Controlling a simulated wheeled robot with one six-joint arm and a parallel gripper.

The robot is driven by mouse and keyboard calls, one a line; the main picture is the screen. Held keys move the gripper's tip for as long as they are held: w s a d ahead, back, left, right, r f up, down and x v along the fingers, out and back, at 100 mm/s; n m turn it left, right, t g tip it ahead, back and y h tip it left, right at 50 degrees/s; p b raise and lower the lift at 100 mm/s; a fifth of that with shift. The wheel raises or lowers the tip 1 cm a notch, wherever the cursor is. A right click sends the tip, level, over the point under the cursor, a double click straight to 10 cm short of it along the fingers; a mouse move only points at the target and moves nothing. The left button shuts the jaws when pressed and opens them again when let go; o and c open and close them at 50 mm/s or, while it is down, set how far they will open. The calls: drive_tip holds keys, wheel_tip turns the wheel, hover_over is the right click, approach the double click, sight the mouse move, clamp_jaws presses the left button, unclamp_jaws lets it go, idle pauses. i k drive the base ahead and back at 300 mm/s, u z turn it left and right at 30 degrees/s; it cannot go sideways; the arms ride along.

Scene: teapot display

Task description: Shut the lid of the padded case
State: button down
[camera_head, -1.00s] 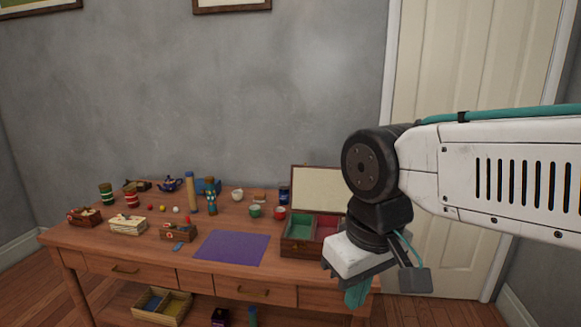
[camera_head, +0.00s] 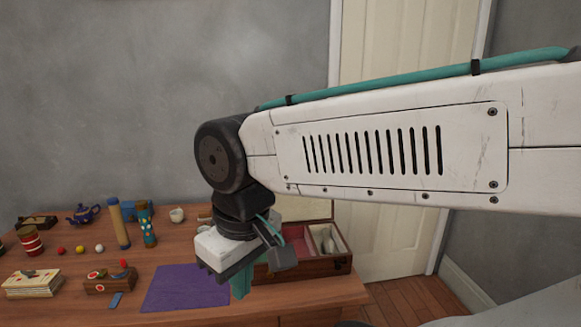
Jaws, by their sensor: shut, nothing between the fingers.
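The padded case (camera_head: 325,266) is a dark wooden box at the right end of the table, with padded compartments inside. A pale thing lies in its right compartment. Its lid (camera_head: 305,210) stands open at the back, cream on its inner face; my arm hides its upper part and left side. My gripper (camera_head: 240,287) is shut and empty, with teal fingers pointing down. In the picture it overlaps the left end of the case, beside the purple mat. I cannot tell whether it touches the case.
The purple mat (camera_head: 188,288) lies bare left of the case. A cream box (camera_head: 33,284), a small wooden box (camera_head: 108,284), a blue teapot (camera_head: 83,214), a tall tan cylinder (camera_head: 119,224), a patterned figure (camera_head: 147,228) and a white cup (camera_head: 177,214) stand farther left.

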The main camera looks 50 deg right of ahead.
sight(293, 209)
drive_tip(key=z, duration=0.65)
drive_tip(key=i, duration=0.8)
drive_tip(key=z, duration=0.8)
